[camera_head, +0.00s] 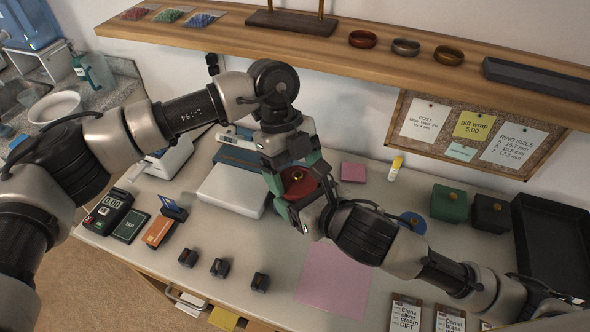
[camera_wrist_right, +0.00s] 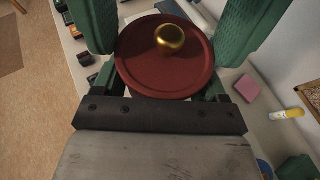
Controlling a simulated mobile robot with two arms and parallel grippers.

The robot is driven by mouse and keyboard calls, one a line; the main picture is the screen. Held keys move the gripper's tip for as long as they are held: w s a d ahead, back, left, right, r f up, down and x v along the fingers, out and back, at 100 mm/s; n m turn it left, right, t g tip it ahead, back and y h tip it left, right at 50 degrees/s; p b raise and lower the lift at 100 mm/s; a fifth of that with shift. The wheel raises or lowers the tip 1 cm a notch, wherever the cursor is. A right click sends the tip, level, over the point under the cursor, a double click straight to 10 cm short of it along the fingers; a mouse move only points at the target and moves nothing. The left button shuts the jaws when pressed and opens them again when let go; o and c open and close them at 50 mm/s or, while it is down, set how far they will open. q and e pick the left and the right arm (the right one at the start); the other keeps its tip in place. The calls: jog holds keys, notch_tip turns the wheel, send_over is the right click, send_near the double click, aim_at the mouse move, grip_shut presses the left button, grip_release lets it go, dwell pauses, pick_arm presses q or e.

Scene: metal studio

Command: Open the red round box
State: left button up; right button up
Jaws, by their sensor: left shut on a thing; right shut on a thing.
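The red round box (camera_head: 299,186) is held between my two grippers above the white table, in the middle of the head view. Its red lid (camera_wrist_right: 160,71) with a gold knob (camera_wrist_right: 171,38) fills the upper middle of the right wrist view. The lid sits level with the box; I cannot see a gap below it. My left gripper (camera_head: 288,171) reaches in from behind and is shut on the box. My right gripper (camera_head: 297,200) reaches in from the front right and is shut on it too. The box's body is mostly hidden by the lid and fingers.
A white scale (camera_head: 230,190) stands left of the box. A pink sheet (camera_head: 322,280) lies in front. Small black stands (camera_head: 220,268) line the front left. Green (camera_head: 449,203) and black (camera_head: 490,214) boxes and a black tray (camera_head: 555,240) stand right. A wooden shelf (camera_head: 340,45) hangs above.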

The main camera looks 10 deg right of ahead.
pick_arm(q)
jog(key=shift+r, duration=1.05)
jog(key=shift+r, duration=0.1)
jog(key=shift+r, duration=1.9)
